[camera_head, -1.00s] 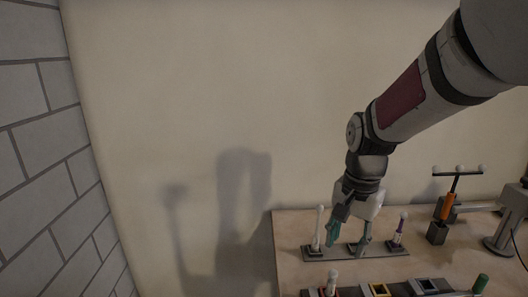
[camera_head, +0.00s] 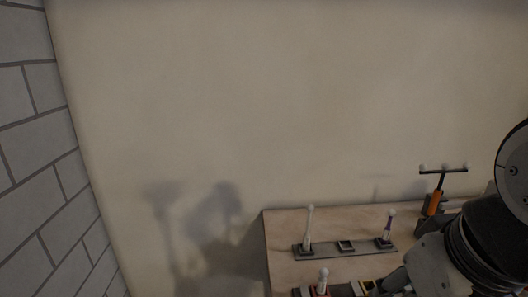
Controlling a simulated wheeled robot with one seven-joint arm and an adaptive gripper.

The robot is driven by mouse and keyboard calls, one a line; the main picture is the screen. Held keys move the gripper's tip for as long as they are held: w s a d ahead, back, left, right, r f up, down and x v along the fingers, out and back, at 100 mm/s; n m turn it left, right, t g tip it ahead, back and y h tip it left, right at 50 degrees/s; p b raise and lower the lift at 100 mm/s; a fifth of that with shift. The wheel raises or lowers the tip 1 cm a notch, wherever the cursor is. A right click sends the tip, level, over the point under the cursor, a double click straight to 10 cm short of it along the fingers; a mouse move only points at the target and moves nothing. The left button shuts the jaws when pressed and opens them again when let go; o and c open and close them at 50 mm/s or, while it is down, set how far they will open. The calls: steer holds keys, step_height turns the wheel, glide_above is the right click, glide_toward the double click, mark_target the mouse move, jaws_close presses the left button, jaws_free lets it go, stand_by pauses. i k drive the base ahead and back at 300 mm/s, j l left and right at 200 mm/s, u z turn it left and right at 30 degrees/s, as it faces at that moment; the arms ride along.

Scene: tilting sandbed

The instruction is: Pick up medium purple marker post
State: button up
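A slim white post with a purple band (camera_head: 389,226) stands in the right-hand socket of a long dark rack (camera_head: 325,252) on the table. A taller all-white post (camera_head: 308,229) stands in the left socket of that rack. The middle socket (camera_head: 346,245) looks empty. My arm comes in at the lower right, and its end is low, near the front row of sockets, in front and to the right of the purple-banded post. My fingertips cannot be made out, so I cannot see whether they are open, shut or holding anything.
In front, a short white post (camera_head: 323,281) stands in a red-edged socket. A yellow-edged socket (camera_head: 369,286) lies beside it, partly covered by my arm. An orange-handled T-shaped piece (camera_head: 435,202) stands at the back right. The table's left edge (camera_head: 266,245) is bare.

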mark_target(384, 241)
steer(key=z, duration=0.55)
steer(key=i+l+u, duration=0.1)
steer(key=i+l, duration=0.35)
steer(key=i+l+u, duration=0.1)
steer(key=i+l, duration=0.3)
steer(key=l, duration=0.3)
